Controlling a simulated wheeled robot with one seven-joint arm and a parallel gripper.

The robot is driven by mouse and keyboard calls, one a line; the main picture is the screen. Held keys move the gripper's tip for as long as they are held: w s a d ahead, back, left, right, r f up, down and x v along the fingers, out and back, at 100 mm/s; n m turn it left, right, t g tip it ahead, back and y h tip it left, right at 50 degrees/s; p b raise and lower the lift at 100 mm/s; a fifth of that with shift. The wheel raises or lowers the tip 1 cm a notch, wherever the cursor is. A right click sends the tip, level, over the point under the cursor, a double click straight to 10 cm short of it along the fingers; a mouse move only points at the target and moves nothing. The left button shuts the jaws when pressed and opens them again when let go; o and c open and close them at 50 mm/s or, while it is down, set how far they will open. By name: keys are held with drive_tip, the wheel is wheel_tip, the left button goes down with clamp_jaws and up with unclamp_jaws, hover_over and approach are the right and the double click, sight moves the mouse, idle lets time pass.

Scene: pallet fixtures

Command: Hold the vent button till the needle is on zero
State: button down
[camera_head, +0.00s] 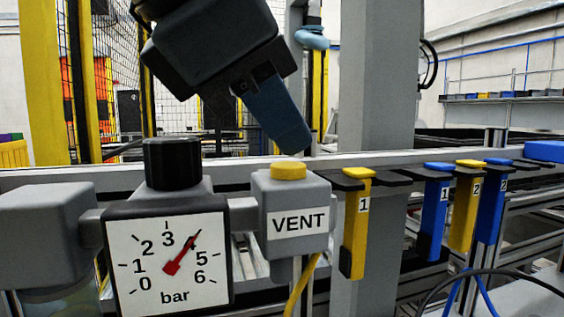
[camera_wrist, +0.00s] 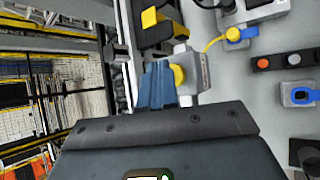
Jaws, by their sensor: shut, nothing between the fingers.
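The grey vent box (camera_head: 316,192) has a white label reading VENT and a round yellow button (camera_head: 288,171) on top. The button also shows in the wrist view (camera_wrist: 178,76). The pressure gauge (camera_head: 126,228) to its left has a white face marked in bar. Its red needle (camera_head: 181,256) points up and right, at about 4, between the 3 and the 5. My gripper (camera_head: 296,146) is shut and empty, its blue fingers slanting down to just above the button. In the wrist view the fingertips (camera_wrist: 158,66) are beside the button. A small gap shows in the head view.
A black knob (camera_head: 172,164) stands above the gauge. Yellow and blue numbered tags, such as a yellow one (camera_head: 355,228), hang right of the vent box. A grey post (camera_head: 374,80) rises behind. A yellow hose (camera_head: 302,286) runs below the box.

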sight(286, 166)
drive_tip(key=shift+f+b, duration=0.5)
idle(2.8)
drive_tip(key=shift+r, duration=0.15)
idle(0.3)
drive_tip(key=shift+r+p, duration=0.3)
drive_tip(key=shift+r, duration=0.5)
drive_tip(key=shift+r+p, duration=1.25)
drive_tip(key=shift+r, duration=1.1)
drive_tip(key=shift+d+r, duration=0.1)
drive_tip(key=shift+r, duration=0.1)
